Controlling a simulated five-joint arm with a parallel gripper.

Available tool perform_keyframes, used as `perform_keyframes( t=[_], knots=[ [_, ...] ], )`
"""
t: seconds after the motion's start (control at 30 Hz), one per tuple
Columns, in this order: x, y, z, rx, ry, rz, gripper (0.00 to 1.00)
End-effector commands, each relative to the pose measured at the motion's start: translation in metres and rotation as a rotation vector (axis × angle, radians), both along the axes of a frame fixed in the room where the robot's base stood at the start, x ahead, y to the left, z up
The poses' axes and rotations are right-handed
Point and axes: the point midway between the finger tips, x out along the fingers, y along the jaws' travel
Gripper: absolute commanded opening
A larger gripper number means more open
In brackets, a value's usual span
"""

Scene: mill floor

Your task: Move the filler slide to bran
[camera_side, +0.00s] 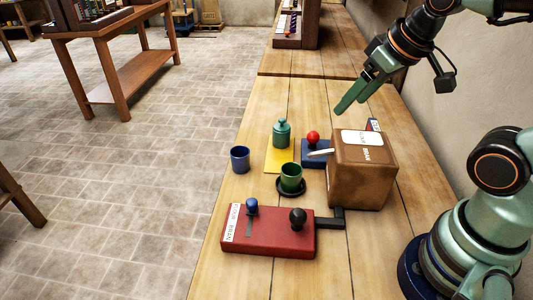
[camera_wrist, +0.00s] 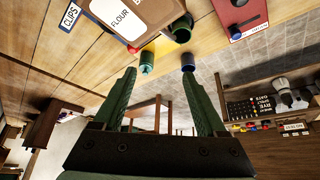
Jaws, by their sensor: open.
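The red filler box (camera_side: 268,234) lies at the near end of the bench, with a FLOUR and BRAN label (camera_side: 232,222) on its left edge. A blue-knobbed slide (camera_side: 252,204) stands by a slot there; the knob appears towards the FLOUR end. A black knob (camera_side: 297,216) is on the box's right. The red box (camera_wrist: 240,14) shows partly at the top of the wrist view. My gripper (camera_side: 352,99) is open and empty, above the bench and well beyond the box; its fingers also show in the wrist view (camera_wrist: 174,74).
A brown box (camera_side: 358,180) with labels stands right of centre, by a blue block with a red knob (camera_side: 313,138). A teal jar (camera_side: 281,132), blue cup (camera_side: 240,158) and green cup (camera_side: 291,176) stand between. The bench's left edge drops to the floor.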

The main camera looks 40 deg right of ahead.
Motion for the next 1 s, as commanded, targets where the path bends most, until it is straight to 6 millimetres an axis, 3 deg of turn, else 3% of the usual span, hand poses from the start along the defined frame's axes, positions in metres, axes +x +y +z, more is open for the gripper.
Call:
perform_keyframes(
  t=[0.37, 0.43, 0.57, 0.77, 1.0],
  knots=[
    [0.000, 0.000, 0.000, 0.000, 0.000, 0.000, 0.74],
    [0.000, 0.000, 0.000, 0.000, 0.000, 0.001, 0.62],
    [0.004, 0.005, 0.001, -0.016, 0.017, 0.048, 0.62],
    [0.025, 0.038, -0.001, -0.108, 0.112, 0.339, 0.62],
    [0.053, 0.098, -0.017, -0.239, 0.238, 0.817, 0.62]
  ],
)
